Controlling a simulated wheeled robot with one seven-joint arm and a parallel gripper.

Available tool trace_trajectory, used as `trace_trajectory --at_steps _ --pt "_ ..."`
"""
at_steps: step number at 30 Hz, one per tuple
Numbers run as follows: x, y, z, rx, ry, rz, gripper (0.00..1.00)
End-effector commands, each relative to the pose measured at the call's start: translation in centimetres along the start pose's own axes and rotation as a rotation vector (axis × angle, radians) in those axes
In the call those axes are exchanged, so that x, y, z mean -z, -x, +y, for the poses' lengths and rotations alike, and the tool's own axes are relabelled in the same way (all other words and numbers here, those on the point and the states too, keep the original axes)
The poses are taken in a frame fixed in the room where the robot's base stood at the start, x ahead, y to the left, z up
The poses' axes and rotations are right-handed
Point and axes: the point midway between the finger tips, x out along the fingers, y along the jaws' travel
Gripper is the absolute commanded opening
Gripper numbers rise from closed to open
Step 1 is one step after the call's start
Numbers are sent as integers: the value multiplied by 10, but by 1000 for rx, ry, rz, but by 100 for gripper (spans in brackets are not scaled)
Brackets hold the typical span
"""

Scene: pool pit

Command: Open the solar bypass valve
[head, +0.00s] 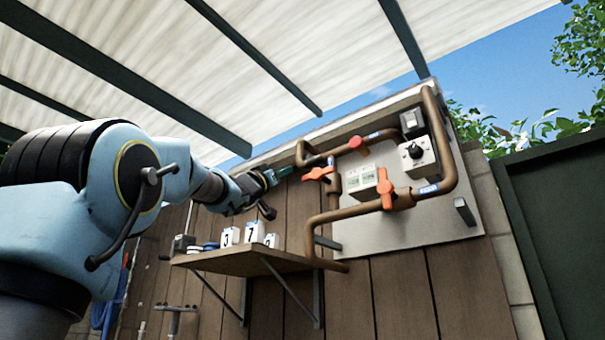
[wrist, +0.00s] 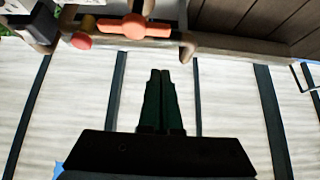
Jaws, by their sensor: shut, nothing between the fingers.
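Brown pipes (head: 449,140) on a pale wall board carry two orange valve handles and a red knob (head: 355,141). The left orange handle (head: 319,173) lies roughly level across its pipe. The right orange handle (head: 386,189) is lower, on another pipe run. Blue labels are too small to read, so I cannot tell which valve is the solar bypass. My gripper (head: 284,172) is shut and empty, just left of the left handle and apart from it. In the wrist view, my gripper (wrist: 160,75) points toward an orange handle (wrist: 133,28), with a red knob (wrist: 82,41) beside it.
A wooden shelf (head: 235,262) with several white numbered containers (head: 254,231) sits below my gripper. A dial box (head: 413,157) and a white panel (head: 362,178) are mounted among the pipes. A dark green fence (head: 553,220) stands at right.

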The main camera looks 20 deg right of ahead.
Motion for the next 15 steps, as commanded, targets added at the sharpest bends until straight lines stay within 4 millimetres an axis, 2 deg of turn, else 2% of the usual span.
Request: trace_trajectory --at_steps 3,11,15 --pt "8 -2 6 -21 -1 15 0" --pt "8 -2 6 -20 0 15 0" --pt "9 -8 6 -20 1 14 0"
